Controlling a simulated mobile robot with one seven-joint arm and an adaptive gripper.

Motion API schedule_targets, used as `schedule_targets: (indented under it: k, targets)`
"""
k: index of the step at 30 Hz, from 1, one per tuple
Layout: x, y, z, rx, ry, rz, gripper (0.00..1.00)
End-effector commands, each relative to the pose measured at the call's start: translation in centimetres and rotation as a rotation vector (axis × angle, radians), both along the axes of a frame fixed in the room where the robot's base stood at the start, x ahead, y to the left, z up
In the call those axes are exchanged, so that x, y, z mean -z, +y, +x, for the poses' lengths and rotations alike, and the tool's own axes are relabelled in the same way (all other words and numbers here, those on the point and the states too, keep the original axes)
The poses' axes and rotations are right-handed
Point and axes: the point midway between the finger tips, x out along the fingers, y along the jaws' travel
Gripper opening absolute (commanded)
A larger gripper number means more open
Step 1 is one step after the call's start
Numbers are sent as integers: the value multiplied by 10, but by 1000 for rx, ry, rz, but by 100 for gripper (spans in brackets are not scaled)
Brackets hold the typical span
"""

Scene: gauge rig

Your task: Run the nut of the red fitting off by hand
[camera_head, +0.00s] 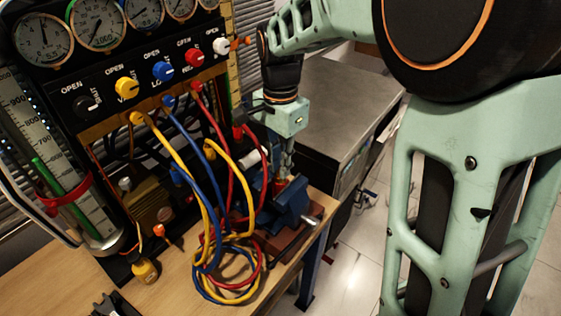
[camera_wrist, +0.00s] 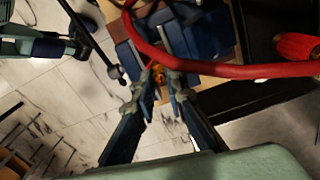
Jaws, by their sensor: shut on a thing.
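The blue vise (camera_head: 290,208) stands at the bench's right edge, with the red fitting (camera_head: 280,184) at its jaws. My gripper (camera_head: 285,172) points down at the fitting from above. In the wrist view, my gripper's two fingertips (camera_wrist: 156,86) close around a small brass-orange piece, which looks like the fitting's nut (camera_wrist: 158,73). The fingers hide much of it. The red hose (camera_wrist: 215,69) curves close past the fingertips. The blue vise also shows behind them in the wrist view (camera_wrist: 212,36).
A gauge panel (camera_head: 140,70) with coloured knobs stands to the left. Yellow, blue and red hoses (camera_head: 228,285) hang from it and coil on the wooden bench (camera_head: 190,295) beside the vise. A grey-topped cabinet (camera_head: 340,105) stands behind. Tiled floor lies right of the bench.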

Motion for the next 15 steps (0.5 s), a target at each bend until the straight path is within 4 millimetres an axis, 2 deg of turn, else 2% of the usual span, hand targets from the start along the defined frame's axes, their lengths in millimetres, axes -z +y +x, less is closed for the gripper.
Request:
schedule_targets:
  k: [15]
  targets:
    - [-1,0,1,-107,-2,1,0]
